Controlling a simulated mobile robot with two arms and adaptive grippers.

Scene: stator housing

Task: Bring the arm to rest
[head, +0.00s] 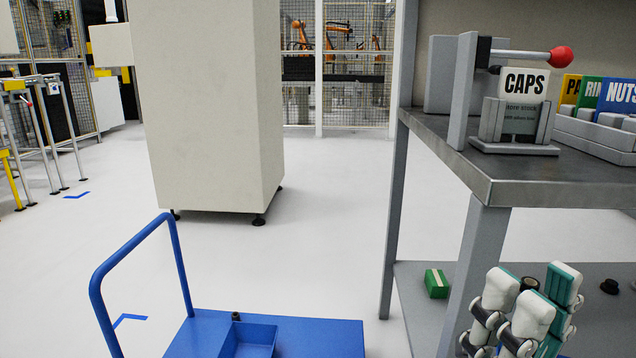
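My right gripper (537,287) is at the lower right of the head view, in front of the lower shelf. Its white fingers with teal pads point upward. They stand apart, with nothing visible held between them. The rest of the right arm is below the picture edge. My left gripper and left arm are not in view.
A grey metal workbench (420,125) with a lower shelf (415,290) stands on the right. A CAPS holder (522,120) with a red-knobbed lever (560,57) is on top. A green box (436,283) lies on the shelf. A blue cart (325,335) stands left, before a tall cabinet (215,110).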

